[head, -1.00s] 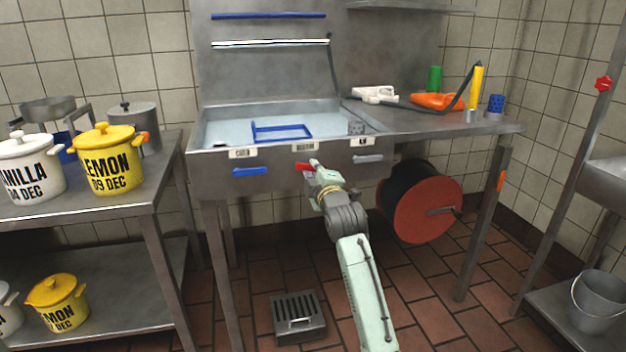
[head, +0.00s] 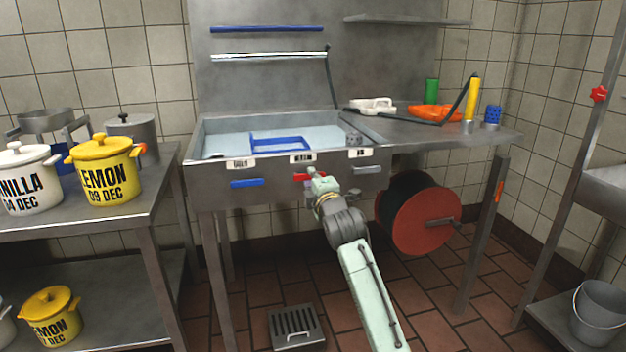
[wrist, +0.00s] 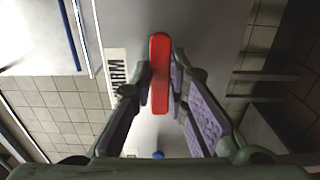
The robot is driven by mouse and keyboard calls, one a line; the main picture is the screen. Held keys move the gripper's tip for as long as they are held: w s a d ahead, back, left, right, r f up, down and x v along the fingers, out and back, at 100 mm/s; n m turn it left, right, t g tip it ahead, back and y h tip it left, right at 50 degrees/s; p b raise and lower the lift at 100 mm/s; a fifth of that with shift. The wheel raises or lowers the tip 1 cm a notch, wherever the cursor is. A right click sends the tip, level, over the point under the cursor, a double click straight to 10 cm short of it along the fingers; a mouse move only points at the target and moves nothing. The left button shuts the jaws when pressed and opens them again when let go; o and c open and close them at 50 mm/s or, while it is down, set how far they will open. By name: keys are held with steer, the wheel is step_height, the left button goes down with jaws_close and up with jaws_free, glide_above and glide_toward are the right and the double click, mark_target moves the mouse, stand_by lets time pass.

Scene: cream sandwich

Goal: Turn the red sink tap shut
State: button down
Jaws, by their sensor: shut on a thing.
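The red tap handle (head: 303,177) is on the sink's front panel, below the middle label and between a blue handle (head: 247,183) and a grey handle (head: 367,170). It lies roughly level, along the panel. In the wrist view the red handle (wrist: 160,75) is a straight bar between the two purple-padded fingers of my gripper (wrist: 161,84). The fingers are shut on it, one on each side. In the head view my gripper (head: 316,180) hides the handle's right part. The label beside it reads WARM (wrist: 116,72) in the wrist view.
The sink basin (head: 225,145) holds a blue frame. A red hose reel (head: 425,222) hangs under the counter, right of my arm. A floor drain (head: 296,327) lies below. A shelf with lemon pots (head: 104,170) stands at the left. A red star-shaped knob (head: 599,93) is at the far right.

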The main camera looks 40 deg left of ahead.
steer(key=c, duration=1.6)
jaws_free()
steer(key=shift+o, duration=0.2)
steer(key=v, duration=1.2)
steer(key=shift+s+a, duration=0.1)
